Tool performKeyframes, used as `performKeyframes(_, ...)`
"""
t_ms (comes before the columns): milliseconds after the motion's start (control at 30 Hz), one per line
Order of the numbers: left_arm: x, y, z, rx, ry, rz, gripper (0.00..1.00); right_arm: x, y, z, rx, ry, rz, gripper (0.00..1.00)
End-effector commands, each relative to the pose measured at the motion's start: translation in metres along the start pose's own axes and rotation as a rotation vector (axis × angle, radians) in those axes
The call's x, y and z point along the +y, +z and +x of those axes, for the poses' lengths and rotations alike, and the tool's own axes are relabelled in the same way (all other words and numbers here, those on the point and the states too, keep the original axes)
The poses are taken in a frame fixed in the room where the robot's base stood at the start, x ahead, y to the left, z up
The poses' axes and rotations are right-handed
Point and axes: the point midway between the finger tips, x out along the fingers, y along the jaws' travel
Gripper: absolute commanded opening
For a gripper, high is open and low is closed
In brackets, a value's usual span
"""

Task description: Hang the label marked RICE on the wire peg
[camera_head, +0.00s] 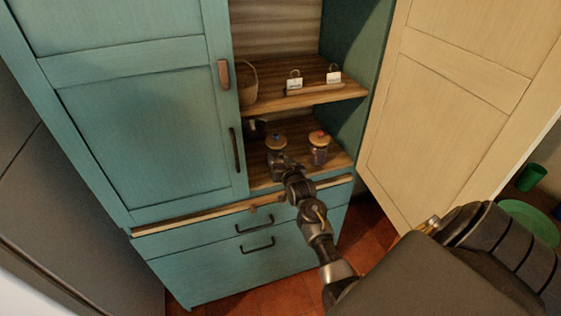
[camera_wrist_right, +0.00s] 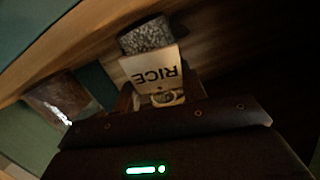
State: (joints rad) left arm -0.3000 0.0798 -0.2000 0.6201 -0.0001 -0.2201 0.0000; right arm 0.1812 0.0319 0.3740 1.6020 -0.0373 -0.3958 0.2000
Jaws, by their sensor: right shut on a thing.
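The label marked RICE (camera_wrist_right: 152,74) is a pale card in the right wrist view, its lettering upside down. My right gripper (camera_wrist_right: 160,98) is shut on it at the edge nearest the wrist camera. In the head view my right gripper (camera_head: 281,164) is inside the cabinet at the lower shelf, close in front of the left lidded jar; the label cannot be made out there. I cannot tell which wire is the peg. My left gripper is out of view.
Two jars with wooden lids (camera_head: 275,142) (camera_head: 319,140) stand on the lower shelf. A basket (camera_head: 248,82) sits on the upper shelf (camera_head: 310,97). The closed teal door (camera_head: 145,125) bounds the opening on the left, the open cream door (camera_head: 450,100) on the right.

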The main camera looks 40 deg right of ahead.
Motion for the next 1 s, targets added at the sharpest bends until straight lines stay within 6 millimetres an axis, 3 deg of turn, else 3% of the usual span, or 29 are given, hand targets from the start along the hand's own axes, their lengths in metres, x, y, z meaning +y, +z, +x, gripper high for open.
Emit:
performKeyframes(67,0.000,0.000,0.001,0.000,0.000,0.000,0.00,0.001,0.011,-0.001,-0.023,0.003,0.001,0.14)
performKeyframes(100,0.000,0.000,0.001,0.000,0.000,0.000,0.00,0.001,0.011,-0.001,-0.023,0.003,0.001,0.47)
performKeyframes(267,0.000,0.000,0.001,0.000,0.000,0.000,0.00,0.001,0.008,-0.001,-0.016,0.002,0.000,0.67)
performKeyframes(667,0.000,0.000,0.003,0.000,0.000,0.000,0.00,0.001,0.005,-0.010,-0.009,0.001,0.000,0.67)
performKeyframes(1000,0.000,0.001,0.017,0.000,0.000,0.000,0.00,0.000,0.007,-0.073,-0.011,0.000,0.000,0.67)
